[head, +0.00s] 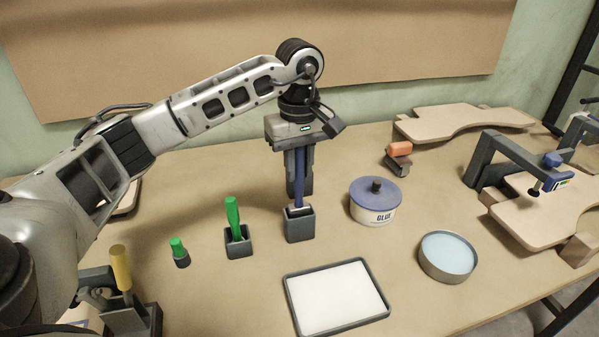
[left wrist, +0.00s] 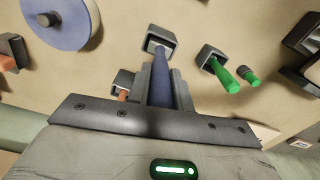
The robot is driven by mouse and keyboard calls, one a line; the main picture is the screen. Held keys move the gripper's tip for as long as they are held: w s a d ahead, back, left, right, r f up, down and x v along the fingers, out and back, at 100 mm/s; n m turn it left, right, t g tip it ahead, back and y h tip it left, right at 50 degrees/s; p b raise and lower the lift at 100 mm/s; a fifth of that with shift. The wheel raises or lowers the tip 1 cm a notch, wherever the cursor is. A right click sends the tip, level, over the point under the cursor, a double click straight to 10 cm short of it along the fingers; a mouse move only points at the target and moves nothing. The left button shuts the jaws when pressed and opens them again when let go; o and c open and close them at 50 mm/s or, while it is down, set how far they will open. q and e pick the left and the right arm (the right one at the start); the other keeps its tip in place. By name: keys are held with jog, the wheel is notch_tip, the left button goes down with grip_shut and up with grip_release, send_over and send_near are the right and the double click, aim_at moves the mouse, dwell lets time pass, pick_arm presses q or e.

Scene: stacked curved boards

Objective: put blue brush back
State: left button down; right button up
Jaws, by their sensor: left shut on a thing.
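The blue brush (head: 299,200) is upright, and my left gripper (head: 300,186) is shut on its handle. Its lower end is at the mouth of a dark square holder (head: 299,228), with a pale strip showing at the rim. I cannot tell how deep it is in the holder. In the left wrist view the brush (left wrist: 161,82) runs between the fingers (left wrist: 162,92), and its far end overlaps the holder's opening (left wrist: 157,38). My right gripper is in neither view.
A green brush (head: 233,218) stands in a similar holder (head: 238,246) to the left. A blue-lidded glue tub (head: 375,204) stands to the right. A white tray (head: 336,296) lies in front. Another small dark holder (left wrist: 123,78) with something orange is close beside the fingers in the wrist view.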

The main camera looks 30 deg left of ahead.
pick_arm(q)
jog(key=shift+f, duration=1.1)
jog(key=c, duration=1.3)
grip_release()
jog(key=shift+o, duration=0.2)
notch_tip(320, 180, up, 12)
jog(key=shift+r, duration=0.1)
